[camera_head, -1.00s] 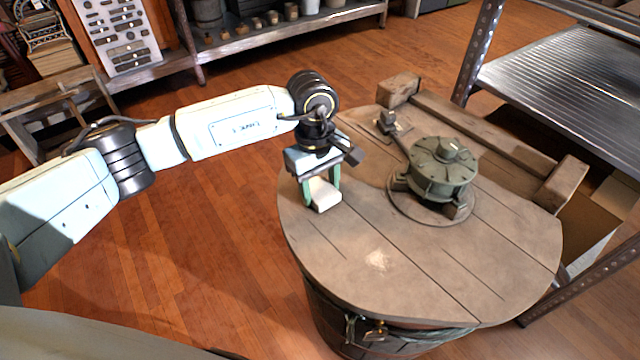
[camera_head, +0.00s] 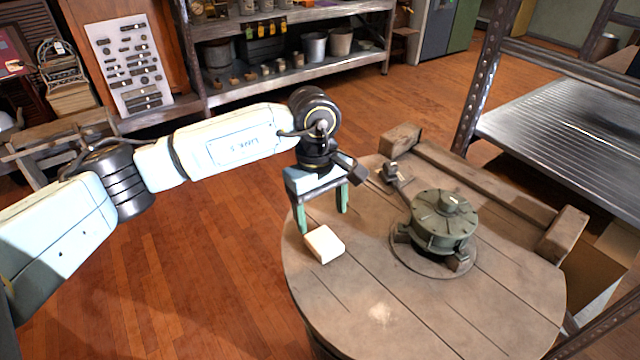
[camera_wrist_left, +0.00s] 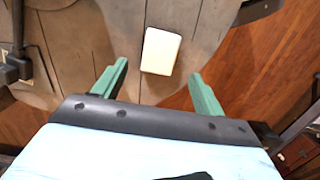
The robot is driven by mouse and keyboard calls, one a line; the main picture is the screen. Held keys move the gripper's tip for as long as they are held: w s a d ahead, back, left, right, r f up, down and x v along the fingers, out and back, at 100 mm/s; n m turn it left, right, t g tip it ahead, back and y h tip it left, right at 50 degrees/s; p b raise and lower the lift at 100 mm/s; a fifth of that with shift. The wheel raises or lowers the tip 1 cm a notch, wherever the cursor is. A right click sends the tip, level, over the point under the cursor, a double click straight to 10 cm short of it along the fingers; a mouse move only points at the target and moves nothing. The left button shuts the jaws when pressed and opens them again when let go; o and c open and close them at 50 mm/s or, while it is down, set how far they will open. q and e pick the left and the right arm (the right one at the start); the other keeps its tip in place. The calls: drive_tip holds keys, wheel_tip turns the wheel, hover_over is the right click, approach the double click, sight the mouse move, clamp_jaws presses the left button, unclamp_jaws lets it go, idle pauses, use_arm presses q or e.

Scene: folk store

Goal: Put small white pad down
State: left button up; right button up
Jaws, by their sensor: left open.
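The small white pad (camera_head: 324,244) lies on the round wooden barrel top (camera_head: 360,310), near its left edge. My left gripper (camera_head: 323,223) is open, with its green fingers apart, above and just behind the pad in the head view. In the left wrist view the pad (camera_wrist_left: 161,51) lies beyond the open fingertips (camera_wrist_left: 160,76), between their lines and apart from both. My right gripper is not in view.
A green round metal device (camera_head: 442,222) with a lever stands on the barrel top, right of the pad. A wooden beam frame (camera_head: 480,185) runs behind it. A metal shelf (camera_head: 570,125) stands at the right. The front of the barrel top is clear.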

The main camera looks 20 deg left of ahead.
use_arm(q)
drive_tip(key=r, duration=0.5)
drive_tip(key=shift+w+a+p, duration=0.15)
drive_tip(key=shift+a+p, duration=0.05)
drive_tip(key=shift+p, duration=0.2)
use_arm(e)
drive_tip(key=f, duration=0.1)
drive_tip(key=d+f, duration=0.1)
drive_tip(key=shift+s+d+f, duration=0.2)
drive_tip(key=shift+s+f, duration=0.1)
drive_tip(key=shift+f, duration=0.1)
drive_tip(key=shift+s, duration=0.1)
